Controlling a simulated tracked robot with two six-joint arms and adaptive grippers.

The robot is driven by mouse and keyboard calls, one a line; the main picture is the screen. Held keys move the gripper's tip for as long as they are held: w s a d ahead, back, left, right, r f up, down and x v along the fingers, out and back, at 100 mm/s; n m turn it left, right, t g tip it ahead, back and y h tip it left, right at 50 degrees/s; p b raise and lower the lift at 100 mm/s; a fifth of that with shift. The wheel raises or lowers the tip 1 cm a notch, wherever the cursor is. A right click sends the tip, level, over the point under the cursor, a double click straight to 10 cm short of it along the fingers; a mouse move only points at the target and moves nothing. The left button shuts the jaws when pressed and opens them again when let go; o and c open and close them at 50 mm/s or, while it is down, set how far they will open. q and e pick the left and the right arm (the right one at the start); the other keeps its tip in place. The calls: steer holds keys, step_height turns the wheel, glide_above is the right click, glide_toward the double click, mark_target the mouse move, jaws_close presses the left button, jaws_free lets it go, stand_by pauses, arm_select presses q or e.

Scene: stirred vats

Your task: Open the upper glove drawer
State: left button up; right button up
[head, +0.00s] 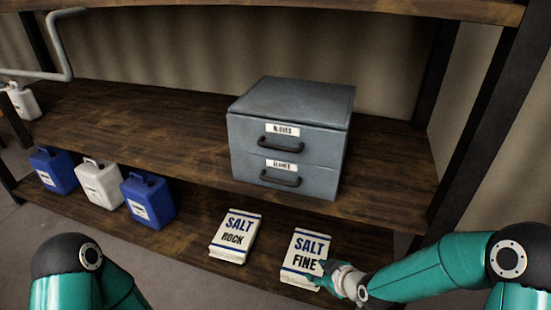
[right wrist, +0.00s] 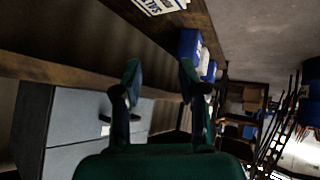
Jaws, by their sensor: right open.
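The grey drawer unit (head: 330,160) stands on the middle shelf, with two drawers, one above the other. The upper drawer has a white label (head: 283,129) that appears to read GLOVES and a dark bar handle (head: 281,146). The lower drawer has a similar handle (head: 281,179). Both drawers look shut. My right gripper (head: 333,280) is low at the front, in front of the SALT FINE bag and well below the handles. In the right wrist view my right gripper (right wrist: 161,82) is open and empty, with the drawer unit (right wrist: 68,105) to its left. My left gripper is not in view.
On the lower shelf are the SALT FINE bag (head: 304,245), the SALT ROCK bag (head: 236,230), two blue jugs (head: 148,202) (head: 54,172) and a white jug (head: 98,188). Bare shelf (head: 170,120) lies left of the drawer unit. An upper shelf (head: 400,8) runs overhead.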

steer(key=w+a+r+n+t+y+b, duration=0.1)
steer(key=w+r+n+t, duration=0.1)
steer(key=w+r+n, duration=0.35)
steer(key=w+a+r+n+t+y+b, duration=0.1)
steer(key=w+r+n+t, duration=0.15)
steer(key=r, duration=0.55)
arm_select(q)
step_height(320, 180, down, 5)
steer(key=b, duration=0.1)
arm_select(e)
steer(key=n+t+y, duration=0.1)
steer(key=n+t, duration=0.1)
steer(key=n, duration=0.2)
glide_toward(279, 149)
steer(key=shift+n, duration=0.3)
steer(key=p+x, duration=0.4)
steer(key=x, duration=0.5)
steer(key=shift+w+a, duration=0.2)
steer(key=shift+w, duration=0.1)
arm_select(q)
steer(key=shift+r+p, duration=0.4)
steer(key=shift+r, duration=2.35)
arm_select(e)
steer(key=shift+x, duration=0.85)
steer(key=shift+f, duration=0.1)
jaws_close()
